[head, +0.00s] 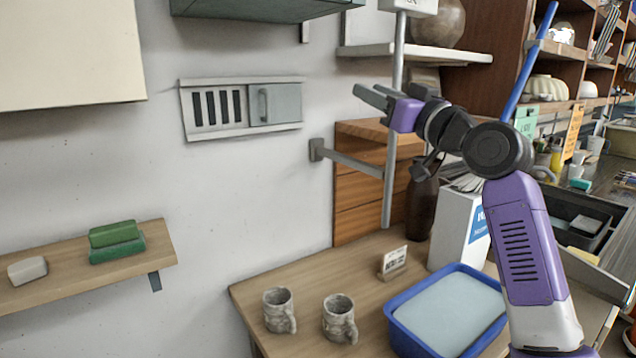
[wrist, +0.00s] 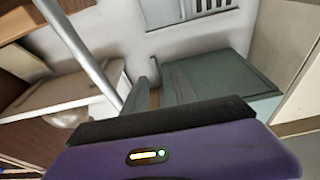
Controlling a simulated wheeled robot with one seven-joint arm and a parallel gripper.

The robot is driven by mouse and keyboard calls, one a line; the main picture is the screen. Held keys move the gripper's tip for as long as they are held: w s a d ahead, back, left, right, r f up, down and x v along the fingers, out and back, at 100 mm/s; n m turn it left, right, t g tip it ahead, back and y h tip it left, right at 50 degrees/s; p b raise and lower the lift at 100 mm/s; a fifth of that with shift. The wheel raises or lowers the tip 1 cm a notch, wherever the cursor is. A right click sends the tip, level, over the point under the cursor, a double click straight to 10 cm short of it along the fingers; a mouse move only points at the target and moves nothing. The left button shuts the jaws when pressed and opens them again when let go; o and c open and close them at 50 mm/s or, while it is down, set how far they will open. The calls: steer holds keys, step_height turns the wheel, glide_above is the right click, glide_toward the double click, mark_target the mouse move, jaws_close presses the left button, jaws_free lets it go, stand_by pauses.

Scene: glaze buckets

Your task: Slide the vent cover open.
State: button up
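The vent (head: 220,128) is a pale metal frame on the wall in the head view. Its cover (head: 286,103) is a grey-green panel with an upright bar handle (head: 263,104). The cover sits over the right half of the frame, and several dark slots (head: 218,107) show at left. Part of the slotted vent (wrist: 190,9) shows at the top edge of the wrist view. My gripper (head: 366,90) is to the right of the vent, apart from the cover, its fingers pointing left. The two fingers are spread with nothing between them; they also show in the wrist view (wrist: 158,76).
A grey pole (head: 393,140) and a wall bracket (head: 345,160) stand near my gripper. A grey-green cabinet (head: 255,8) hangs above the vent. Below are two mugs (head: 278,312) and a blue tub (head: 408,340) on the table. Bare wall lies between gripper and vent.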

steer(key=s+d+f+m+t+h, duration=0.1)
steer(key=s+d+f+m+h, duration=0.25)
steer(key=s+f, duration=0.45)
steer(key=s+d+f+m+t+h, duration=0.25)
steer(key=s+f+h, duration=0.2)
steer(key=f, duration=0.85)
steer(key=s+d+f+m+t+h, duration=0.1)
steer(key=s+d+f+m+h, duration=0.2)
steer(key=s+f, duration=0.55)
steer(key=s+f+n+g, duration=0.1)
steer(key=s+f, duration=0.4)
steer(key=s, duration=0.8)
steer(key=s+f+n+g, duration=0.1)
steer(key=s+f+g, duration=0.2)
steer(key=s, duration=1)
steer(key=s+f+g, duration=0.3)
steer(key=s+f, duration=0.6)
steer(key=s, duration=0.4)
steer(key=shift+d+f+n, duration=0.25)
steer(key=shift+d+n, duration=0.05)
steer(key=shift+n, duration=0.1)
steer(key=shift+r, duration=0.1)
